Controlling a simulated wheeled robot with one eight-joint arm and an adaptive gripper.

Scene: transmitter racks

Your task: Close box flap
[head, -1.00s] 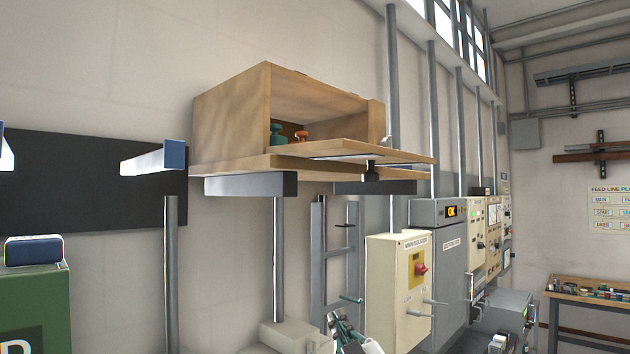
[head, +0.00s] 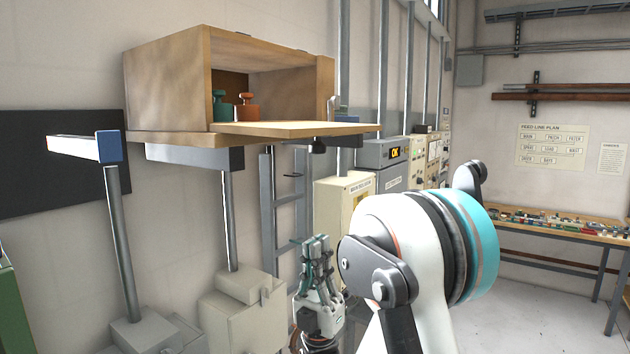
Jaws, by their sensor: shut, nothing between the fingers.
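A small black knob (head: 318,146) hangs under the flap's outer edge. My gripper (head: 317,242) is below the flap, pointing up, shut and empty. It is apart from the flap and the box. A teal object (head: 222,108) and an orange object (head: 247,106) are inside the box, partly hidden by the flap's edge.
Shelf brackets (head: 195,157) and a blue-ended beam (head: 108,147) stick out below and left of the box. Grey posts stand along the wall. Beige cabinets (head: 342,195) are behind my arm. A cluttered workbench (head: 560,232) is at the right, with open floor before it.

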